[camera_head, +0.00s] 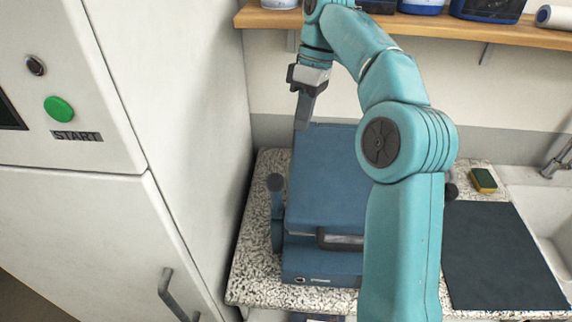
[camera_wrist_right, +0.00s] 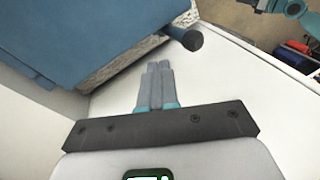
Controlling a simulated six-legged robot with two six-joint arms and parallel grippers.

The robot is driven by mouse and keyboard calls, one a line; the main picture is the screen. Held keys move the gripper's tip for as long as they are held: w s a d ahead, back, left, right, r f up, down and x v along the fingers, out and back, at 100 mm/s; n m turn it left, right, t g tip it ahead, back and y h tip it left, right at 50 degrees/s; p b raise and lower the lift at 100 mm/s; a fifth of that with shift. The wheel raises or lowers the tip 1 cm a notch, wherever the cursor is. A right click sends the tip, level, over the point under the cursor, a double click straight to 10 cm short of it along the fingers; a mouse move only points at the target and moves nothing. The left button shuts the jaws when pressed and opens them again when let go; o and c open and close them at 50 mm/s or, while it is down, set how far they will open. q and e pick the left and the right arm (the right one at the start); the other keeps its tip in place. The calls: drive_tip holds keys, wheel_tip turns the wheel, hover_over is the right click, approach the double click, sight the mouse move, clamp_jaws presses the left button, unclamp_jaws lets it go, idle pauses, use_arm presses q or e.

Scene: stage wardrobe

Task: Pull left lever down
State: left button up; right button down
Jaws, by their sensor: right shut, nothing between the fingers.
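The blue machine (camera_head: 325,180) stands on the speckled counter, with a dark handle across its front. Its left lever (camera_head: 277,215) is on its left side, with a round dark knob at the upper end. In the right wrist view, a dark knob (camera_wrist_right: 192,40) sticks out beside the blue machine (camera_wrist_right: 70,35), ahead and right of the fingertips. My right gripper (camera_head: 302,122) is shut and empty, above and behind the left lever, apart from it. Its closed fingers also show in the wrist view (camera_wrist_right: 158,66). My left gripper is not in view.
A tall white cabinet (camera_head: 80,215) with a green START button (camera_head: 59,109) stands close on the left. A wooden shelf (camera_head: 420,25) runs above. A dark mat (camera_head: 500,258), a sponge (camera_head: 483,180) and a sink (camera_head: 555,215) lie right. My right arm hides the machine's right part.

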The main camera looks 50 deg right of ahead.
drive_tip(key=x, duration=0.2)
drive_tip(key=b+x, duration=0.1)
drive_tip(key=x, duration=0.5)
drive_tip(key=shift+w+d+b, duration=0.2)
drive_tip(key=shift+w+b, duration=0.15)
drive_tip(key=shift+b, duration=0.05)
drive_tip(key=a, duration=0.1)
drive_tip(key=s+a, duration=0.1)
drive_tip(key=shift+a, duration=0.3)
drive_tip(key=shift+a+f, duration=0.1)
drive_tip(key=shift+a, duration=0.25)
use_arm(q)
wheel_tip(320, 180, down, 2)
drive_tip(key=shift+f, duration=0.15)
use_arm(e)
drive_tip(key=shift+a+f, duration=0.2)
drive_tip(key=shift+a, duration=0.05)
